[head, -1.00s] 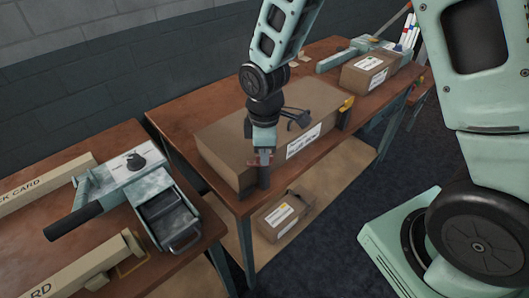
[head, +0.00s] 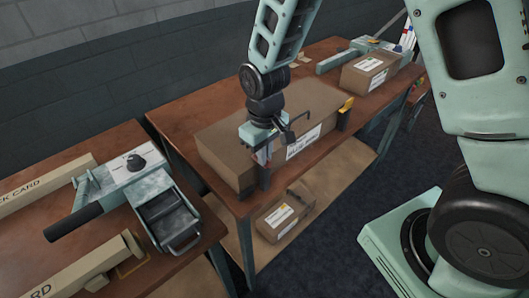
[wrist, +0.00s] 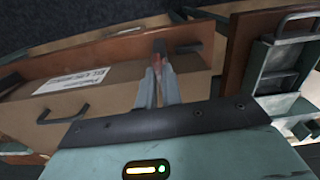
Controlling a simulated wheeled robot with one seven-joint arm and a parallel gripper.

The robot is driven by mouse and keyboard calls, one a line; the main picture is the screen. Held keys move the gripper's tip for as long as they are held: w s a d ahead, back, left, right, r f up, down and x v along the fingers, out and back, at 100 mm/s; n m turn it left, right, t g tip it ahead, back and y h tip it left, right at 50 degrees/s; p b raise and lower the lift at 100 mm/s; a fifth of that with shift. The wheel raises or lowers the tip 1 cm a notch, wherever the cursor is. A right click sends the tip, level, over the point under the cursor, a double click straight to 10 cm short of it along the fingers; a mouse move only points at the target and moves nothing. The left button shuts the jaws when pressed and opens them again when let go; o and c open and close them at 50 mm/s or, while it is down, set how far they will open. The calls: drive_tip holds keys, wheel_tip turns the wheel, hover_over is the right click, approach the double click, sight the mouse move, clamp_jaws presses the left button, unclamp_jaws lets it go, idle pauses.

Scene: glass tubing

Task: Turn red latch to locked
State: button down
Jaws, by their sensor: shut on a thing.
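The red latch (head: 264,154) is mostly hidden by my gripper in the head view. It sits by a black post (head: 265,178) at the front left of the big cardboard box. In the wrist view a reddish piece of the latch (wrist: 158,49) shows between my fingertips, with a dark part beside it. My gripper (head: 262,161) reaches down from above and is shut on the latch. Its two fingers (wrist: 157,76) converge on it in the wrist view. The latch's exact angle and any locked marking cannot be made out.
The big labelled box (head: 225,150) lies on the wooden table (head: 180,105) beside my gripper. A yellow-topped black post (head: 345,112) stands at its right end. A smaller box (head: 285,215) sits on the lower shelf. A left bench (head: 110,160) holds a grey-green device (head: 135,175).

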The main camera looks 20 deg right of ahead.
drive_tip(key=shift+m, duration=0.4)
drive_tip(key=c, duration=1.6)
unclamp_jaws()
drive_tip(key=shift+o, duration=0.2)
drive_tip(key=shift+r, duration=0.1)
wheel_tip(320, 180, up, 17)
drive_tip(key=b, duration=0.1)
drive_tip(key=shift+r+b, duration=0.15)
drive_tip(key=shift+b, duration=0.15)
drive_tip(key=s+a+f+n, duration=0.2)
drive_tip(key=s+a, duration=0.1)
drive_tip(key=s, duration=0.7)
drive_tip(key=s+a+f+n, duration=0.2)
drive_tip(key=s+a+f, duration=0.1)
drive_tip(key=s, duration=0.7)
drive_tip(key=shift+a+y, duration=0.2)
drive_tip(key=shift+y, duration=0.1)
